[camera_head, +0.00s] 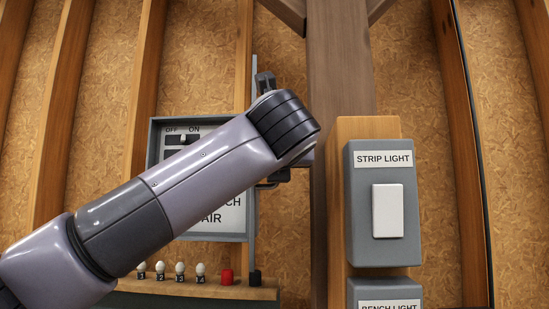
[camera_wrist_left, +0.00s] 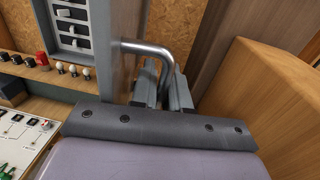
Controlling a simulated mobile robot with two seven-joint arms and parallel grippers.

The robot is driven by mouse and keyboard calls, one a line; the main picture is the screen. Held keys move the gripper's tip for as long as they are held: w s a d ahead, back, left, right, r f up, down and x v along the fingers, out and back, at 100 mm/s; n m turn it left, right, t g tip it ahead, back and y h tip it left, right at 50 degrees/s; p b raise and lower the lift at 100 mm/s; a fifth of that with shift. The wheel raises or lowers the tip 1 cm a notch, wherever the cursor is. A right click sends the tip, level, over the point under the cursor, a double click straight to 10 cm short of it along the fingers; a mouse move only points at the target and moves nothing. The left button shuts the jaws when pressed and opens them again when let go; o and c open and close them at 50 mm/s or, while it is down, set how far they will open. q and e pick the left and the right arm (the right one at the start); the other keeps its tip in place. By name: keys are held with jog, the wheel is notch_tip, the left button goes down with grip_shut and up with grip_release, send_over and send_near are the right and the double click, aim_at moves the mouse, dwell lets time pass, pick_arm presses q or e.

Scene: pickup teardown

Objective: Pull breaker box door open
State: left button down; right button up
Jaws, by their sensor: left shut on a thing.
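The grey breaker box (camera_head: 153,140) is on the wall, partly hidden behind my left arm. Its door (camera_head: 254,215) is open and seen nearly edge-on at the box's right side. In the left wrist view the door (camera_wrist_left: 117,60) stands out from the box (camera_wrist_left: 88,45), whose inside switches show. A bent metal handle (camera_wrist_left: 148,48) is on the door. My left gripper (camera_wrist_left: 163,88) is shut on the handle, at its near end. In the head view my left wrist hides the handle and most of the fingers. My right gripper is not in view.
A wooden post (camera_head: 340,60) stands right of the door. In front of it, a wooden block (camera_head: 352,125) carries a strip light switch box (camera_head: 404,250). A shelf (camera_head: 205,290) with several small bulbs and a red knob (camera_head: 227,277) lies below the breaker box.

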pick_arm(q)
jog(key=shift+r, duration=0.1)
dwell(0.5)
jog(key=c, duration=1.5)
grip_release()
jog(key=shift+w, duration=0.1)
jog(key=s+b, duration=0.3)
jog(key=s, duration=0.4)
jog(key=shift+s+d, duration=0.1)
jog(key=shift+d, duration=0.05)
